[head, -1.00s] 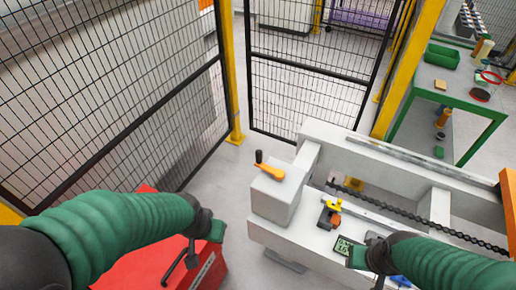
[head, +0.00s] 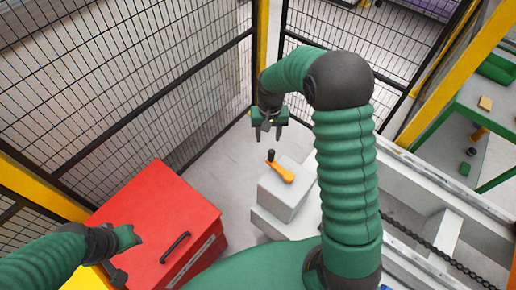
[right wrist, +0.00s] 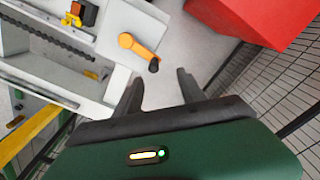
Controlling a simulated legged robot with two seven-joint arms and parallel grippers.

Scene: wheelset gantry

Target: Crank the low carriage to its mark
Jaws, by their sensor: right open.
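The crank (head: 283,174), an orange arm with a black upright knob, sits on top of a pale grey box (head: 283,198) at the gantry's near left end. My right gripper (head: 268,138) points down, open and empty, above and beyond the crank and apart from it. In the right wrist view the crank (right wrist: 138,47) lies just past the open fingers (right wrist: 160,82). A small yellow and dark part with an orange face (right wrist: 83,14), perhaps the carriage, is at the top edge there. My right arm hides it in the head view. My left gripper (head: 122,250) is near the red cabinet, its jaws unclear.
The red cabinet (head: 150,215) with a black handle stands at left. Mesh fencing (head: 150,80) with yellow posts closes the left and back. A chain (head: 435,245) runs along the gantry. A green-framed table (head: 470,115) stands at right.

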